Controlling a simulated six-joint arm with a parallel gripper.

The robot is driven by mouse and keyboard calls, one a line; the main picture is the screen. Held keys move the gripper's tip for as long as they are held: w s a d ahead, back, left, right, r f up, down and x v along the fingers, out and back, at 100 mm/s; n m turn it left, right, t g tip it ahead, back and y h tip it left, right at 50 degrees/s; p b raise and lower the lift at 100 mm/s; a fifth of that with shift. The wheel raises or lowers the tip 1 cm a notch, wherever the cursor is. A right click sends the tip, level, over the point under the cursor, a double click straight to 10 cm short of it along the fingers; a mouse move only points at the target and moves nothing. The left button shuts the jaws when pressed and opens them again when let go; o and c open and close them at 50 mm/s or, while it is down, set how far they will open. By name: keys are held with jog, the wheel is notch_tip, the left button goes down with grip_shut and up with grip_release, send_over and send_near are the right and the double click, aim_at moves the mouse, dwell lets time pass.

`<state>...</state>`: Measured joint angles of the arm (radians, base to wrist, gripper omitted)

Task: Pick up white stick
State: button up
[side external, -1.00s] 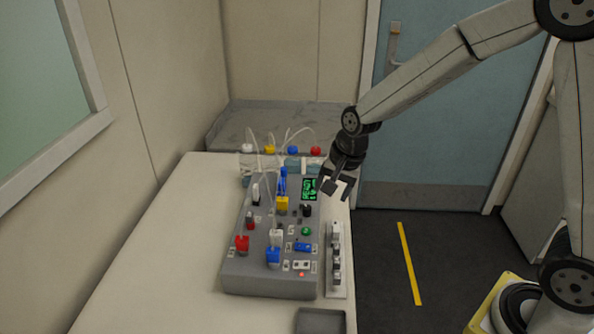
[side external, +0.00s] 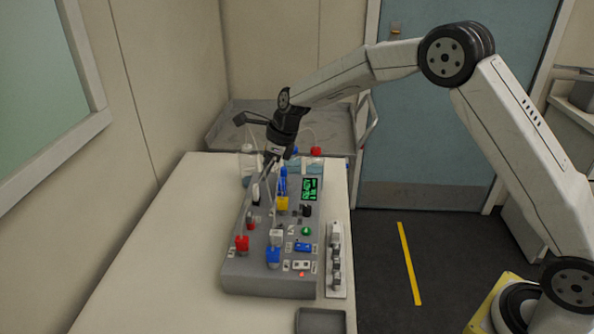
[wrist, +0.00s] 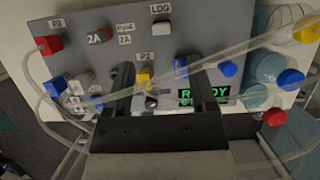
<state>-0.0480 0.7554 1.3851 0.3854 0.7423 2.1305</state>
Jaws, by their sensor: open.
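A white stick (wrist: 164,35) stands in the grey control box (wrist: 215,30) beside the "LOG" label in the wrist view. In the side view it appears as a small white piece (side external: 256,196) near the box's left edge, close to my gripper. My gripper (wrist: 155,80) is open, with its two dark fingers apart and nothing clearly held between them. A yellow plug (wrist: 145,75) shows between the fingers in the picture. The stick lies beyond the fingertips in the wrist view. In the side view my gripper (side external: 267,168) hangs over the box's back left part.
Thin clear tubes (wrist: 235,47) cross in front of my gripper. Bottles with coloured caps (wrist: 290,79) stand behind the box. Red (side external: 241,243) and blue (side external: 273,257) plugs sit at the box's front. A rack strip (side external: 337,262) lies at its right. The table's left side is clear.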

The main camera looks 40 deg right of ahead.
aim_at(256, 186)
jog(key=shift+w+a, duration=0.1)
jog(key=shift+x, duration=1.3)
jog(key=shift+x, duration=2.6)
jog(key=shift+w, duration=0.1)
grip_shut()
